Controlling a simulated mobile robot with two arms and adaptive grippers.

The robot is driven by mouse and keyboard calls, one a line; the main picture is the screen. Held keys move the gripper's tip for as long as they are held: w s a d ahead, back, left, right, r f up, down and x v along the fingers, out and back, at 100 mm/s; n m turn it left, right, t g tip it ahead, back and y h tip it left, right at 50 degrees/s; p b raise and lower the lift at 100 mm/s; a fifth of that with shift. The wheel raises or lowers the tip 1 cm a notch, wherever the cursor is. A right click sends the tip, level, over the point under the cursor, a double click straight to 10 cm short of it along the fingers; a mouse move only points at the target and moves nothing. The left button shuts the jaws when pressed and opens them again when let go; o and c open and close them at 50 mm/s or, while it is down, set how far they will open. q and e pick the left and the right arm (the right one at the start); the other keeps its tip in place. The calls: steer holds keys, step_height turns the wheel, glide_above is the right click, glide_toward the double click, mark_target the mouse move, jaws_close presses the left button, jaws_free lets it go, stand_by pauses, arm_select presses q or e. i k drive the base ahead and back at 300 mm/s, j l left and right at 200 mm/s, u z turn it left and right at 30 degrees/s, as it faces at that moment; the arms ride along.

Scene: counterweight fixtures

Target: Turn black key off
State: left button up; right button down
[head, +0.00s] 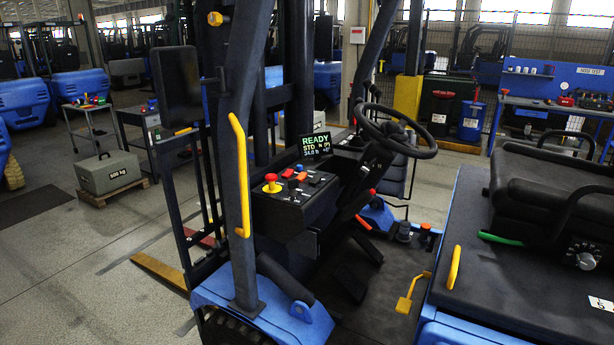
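A forklift stands close in front of me in the head view. Its black control panel (285,215) carries a red mushroom button on a yellow base (271,184). Beside the button are several small dark levers or knobs, some with red or orange caps. I cannot make out for certain which small dark part is the black key, or its position. A lit display (316,145) above the panel reads READY in green, with STD and 34.8 below. Neither of my grippers is in view.
A dark post with a yellow grab handle (239,175) rises left of the panel. The steering wheel (396,131) is right of the display, and the black seat (555,190) is at the right. A grey 500 kg weight (110,172) rests on a pallet at the left.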

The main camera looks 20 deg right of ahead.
mark_target(293, 183)
steer(key=i+z, duration=0.25)
steer(key=z, duration=0.25)
steer(key=i+j+z, duration=0.2)
steer(key=z, duration=0.25)
steer(key=i, duration=0.1)
